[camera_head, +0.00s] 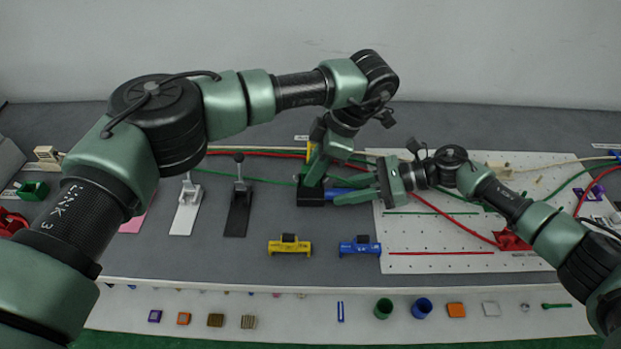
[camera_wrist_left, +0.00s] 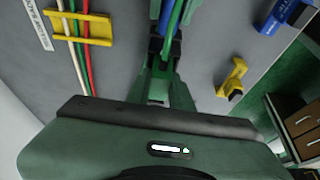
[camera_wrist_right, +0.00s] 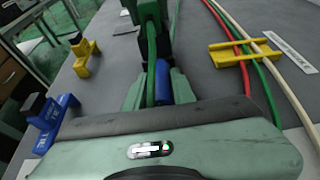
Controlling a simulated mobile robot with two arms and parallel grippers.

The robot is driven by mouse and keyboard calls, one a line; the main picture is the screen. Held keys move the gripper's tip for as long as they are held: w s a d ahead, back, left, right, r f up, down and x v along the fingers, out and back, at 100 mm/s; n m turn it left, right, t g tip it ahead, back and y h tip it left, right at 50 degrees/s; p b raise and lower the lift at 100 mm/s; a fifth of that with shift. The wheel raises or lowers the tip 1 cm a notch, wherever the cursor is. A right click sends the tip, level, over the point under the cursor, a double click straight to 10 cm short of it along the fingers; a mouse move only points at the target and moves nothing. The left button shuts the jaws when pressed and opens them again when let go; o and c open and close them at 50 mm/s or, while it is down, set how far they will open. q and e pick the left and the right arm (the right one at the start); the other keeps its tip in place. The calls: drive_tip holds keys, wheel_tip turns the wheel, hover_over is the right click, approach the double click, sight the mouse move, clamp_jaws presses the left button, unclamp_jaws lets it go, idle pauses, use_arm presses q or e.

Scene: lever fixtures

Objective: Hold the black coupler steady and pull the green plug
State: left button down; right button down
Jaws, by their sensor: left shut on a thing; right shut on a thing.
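The black coupler (camera_head: 310,194) is a dark block on the grey bench, mid-picture in the head view. My left gripper (camera_head: 314,180) comes down on it from above and is shut on it; in the left wrist view the coupler (camera_wrist_left: 156,46) shows dark between the fingers. My right gripper (camera_head: 341,194) lies close on its right, shut. In the right wrist view a bright green length (camera_wrist_right: 152,60), seemingly the green plug with its cable, runs between its fingers beside a blue cylinder (camera_wrist_right: 163,84). The exact grip contact and the plug's seating are hidden.
A white pegboard (camera_head: 435,262) with cables lies at the right. Yellow (camera_head: 289,246) and blue (camera_head: 360,247) fixtures stand in front of the grippers. White (camera_head: 187,212) and black (camera_head: 238,212) lever fixtures stand at the left. Red, green and white cables run behind, through a yellow clip (camera_wrist_left: 82,28).

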use_arm(q)
drive_tip(key=shift+r, duration=0.7)
idle(0.6)
drive_tip(key=shift+r, duration=1.85)
drive_tip(key=shift+r, duration=1)
use_arm(e)
drive_tip(key=c, duration=1.1)
unclamp_jaws()
drive_tip(key=shift+d, duration=0.15)
drive_tip(key=v, duration=1.1)
drive_tip(key=shift+d+r, duration=0.2)
drive_tip(key=shift+d, duration=0.15)
